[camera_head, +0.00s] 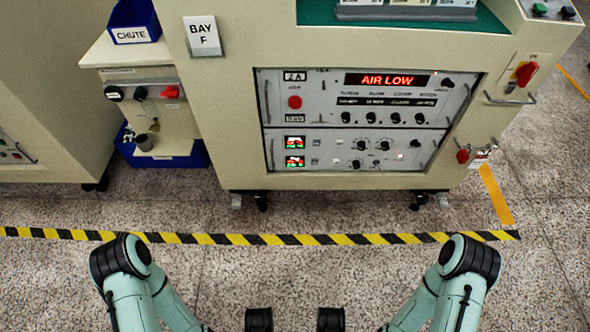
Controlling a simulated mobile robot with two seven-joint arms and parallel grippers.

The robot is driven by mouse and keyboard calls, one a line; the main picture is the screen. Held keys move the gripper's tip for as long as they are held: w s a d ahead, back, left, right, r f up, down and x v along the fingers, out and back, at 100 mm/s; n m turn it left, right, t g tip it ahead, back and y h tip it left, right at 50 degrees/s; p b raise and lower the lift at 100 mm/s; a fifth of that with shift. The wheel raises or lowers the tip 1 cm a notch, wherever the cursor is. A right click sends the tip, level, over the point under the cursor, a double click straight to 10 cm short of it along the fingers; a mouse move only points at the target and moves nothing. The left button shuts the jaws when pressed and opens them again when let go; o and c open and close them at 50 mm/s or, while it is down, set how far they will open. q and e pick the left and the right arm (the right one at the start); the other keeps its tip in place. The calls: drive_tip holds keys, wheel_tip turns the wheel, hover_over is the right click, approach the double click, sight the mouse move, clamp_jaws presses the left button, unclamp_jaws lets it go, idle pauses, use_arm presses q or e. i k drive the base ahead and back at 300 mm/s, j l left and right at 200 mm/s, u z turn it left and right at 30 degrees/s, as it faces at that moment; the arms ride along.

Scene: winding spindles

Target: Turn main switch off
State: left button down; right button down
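A red rotary switch (525,74) on a yellow plate sits on the upper right of the beige machine's front and looks like the main switch. Its handle is tilted; its position marks are too small to read. My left arm's black end (258,320) and my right arm's black end (331,320) show at the bottom edge, side by side and apart, far from the switch. Their fingers cannot be made out, and nothing held is visible.
A striped floor line (270,239) crosses clear floor before the machine. A blue chute bin (134,22) stands left.

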sight(525, 73)
drive_tip(key=z, duration=1.45)
